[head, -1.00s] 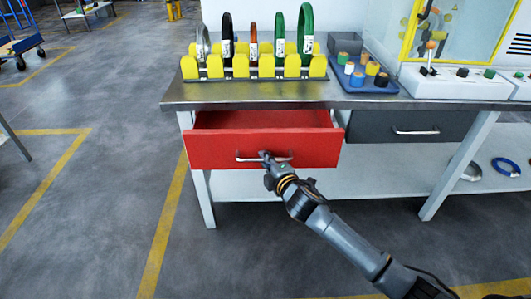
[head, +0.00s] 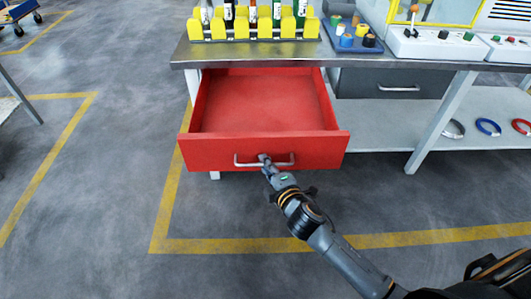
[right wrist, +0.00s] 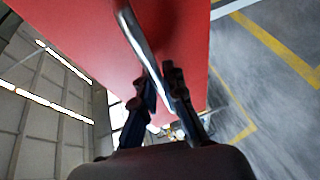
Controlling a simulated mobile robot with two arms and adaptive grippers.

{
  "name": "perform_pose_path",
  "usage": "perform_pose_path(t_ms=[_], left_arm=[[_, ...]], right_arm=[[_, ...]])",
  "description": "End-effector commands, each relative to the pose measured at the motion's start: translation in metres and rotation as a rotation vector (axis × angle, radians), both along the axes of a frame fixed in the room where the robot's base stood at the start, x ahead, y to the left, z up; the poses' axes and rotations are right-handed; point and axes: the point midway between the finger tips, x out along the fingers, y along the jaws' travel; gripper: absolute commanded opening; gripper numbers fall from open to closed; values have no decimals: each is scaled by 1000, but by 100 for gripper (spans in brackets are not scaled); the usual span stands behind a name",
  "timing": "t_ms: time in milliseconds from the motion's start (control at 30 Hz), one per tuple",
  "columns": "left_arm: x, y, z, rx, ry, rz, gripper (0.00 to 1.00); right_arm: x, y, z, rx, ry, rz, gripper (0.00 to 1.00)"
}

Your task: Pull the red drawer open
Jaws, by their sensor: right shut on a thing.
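The red drawer (head: 262,152) is pulled well out from under the workbench, and its inside looks empty. Its silver bar handle (head: 284,163) runs across the front panel. My right gripper (head: 266,162) is shut on the handle near its middle. In the right wrist view, the handle (right wrist: 136,32) passes between the fingers of my right gripper (right wrist: 162,88), with the red drawer front (right wrist: 80,40) close behind. My left gripper is not in view.
A closed grey drawer (head: 360,86) is to the right. Coils, including a blue ring (head: 488,127), lie on the lower shelf. Open floor lies in front.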

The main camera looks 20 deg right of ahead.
Motion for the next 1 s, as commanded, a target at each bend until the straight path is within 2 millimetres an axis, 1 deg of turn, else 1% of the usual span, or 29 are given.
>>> perform_pose_path(t_ms=[100, 400, 433, 467, 500, 833, 933, 1000], left_arm=[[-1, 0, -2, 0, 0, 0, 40], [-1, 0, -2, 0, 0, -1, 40], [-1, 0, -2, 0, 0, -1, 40], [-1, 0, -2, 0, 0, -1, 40], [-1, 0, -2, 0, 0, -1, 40], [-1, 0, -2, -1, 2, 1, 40], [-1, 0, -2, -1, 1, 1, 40], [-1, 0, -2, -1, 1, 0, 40]], right_arm=[[-3, 0, 0, 0, 0, -1, 0], [-4, 1, 0, 0, 0, -1, 0], [-4, 1, 0, 0, 0, -1, 12], [-4, 1, 0, 0, 0, -1, 18], [-4, 1, 0, 0, 0, -1, 21], [-5, 1, 0, 0, 0, 0, 21], [-14, 0, 1, 0, 1, 0, 21], [-25, -1, 3, 0, 2, 1, 21]])
